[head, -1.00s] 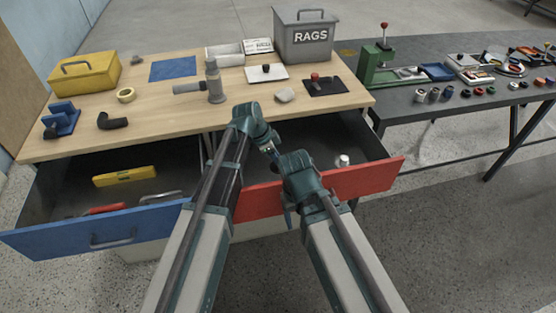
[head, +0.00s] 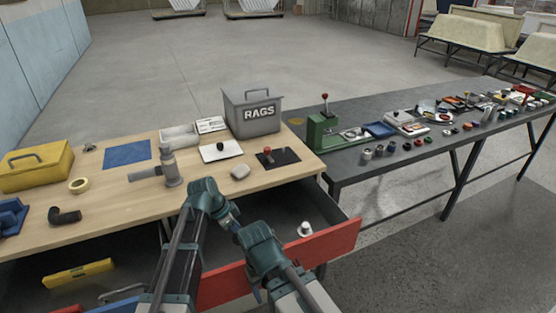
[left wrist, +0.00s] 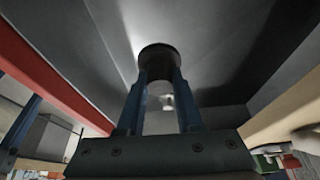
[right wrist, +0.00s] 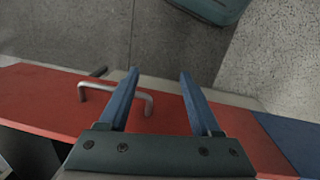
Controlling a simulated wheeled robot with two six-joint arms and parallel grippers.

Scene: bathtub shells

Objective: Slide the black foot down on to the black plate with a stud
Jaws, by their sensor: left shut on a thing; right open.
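A black plate (head: 290,153) lies at the right end of the wooden bench, with a small red-topped upright piece near its middle. A white plate (head: 210,155) with a black knob-like piece lies to its left. My left gripper (left wrist: 160,84) is shut on a round black piece (left wrist: 160,52), which looks like the black foot. The head view shows that wrist low over the open red-fronted drawer; its fingers are hidden. My right gripper (right wrist: 158,76) is open and empty above the red drawer front (right wrist: 45,95) with its metal handle.
A white knobbed piece (head: 305,229) stands in the open drawer. A grey upright fitting (head: 171,168), a pale lump (head: 240,171) and a grey RAGS box (head: 250,115) stand on the bench. A green press (head: 325,132) stands on the dark table at right.

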